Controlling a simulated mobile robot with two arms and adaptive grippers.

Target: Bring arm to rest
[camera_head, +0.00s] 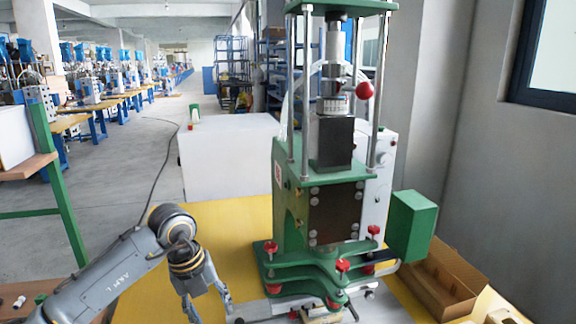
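My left arm comes in from the lower left, bent at a dark, ringed wrist joint. My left gripper (209,303) points down over the yellow table (225,225), left of the machine's base. Its two fingers stand apart with nothing visible between them, and the fingertips are near the bottom edge of the picture. I do not see my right gripper.
A green press machine (330,200) with red knobs stands right of my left gripper. A white cabinet (225,160) is behind it. An open cardboard box (440,280) lies at the right. A green-framed bench (50,170) is at the left.

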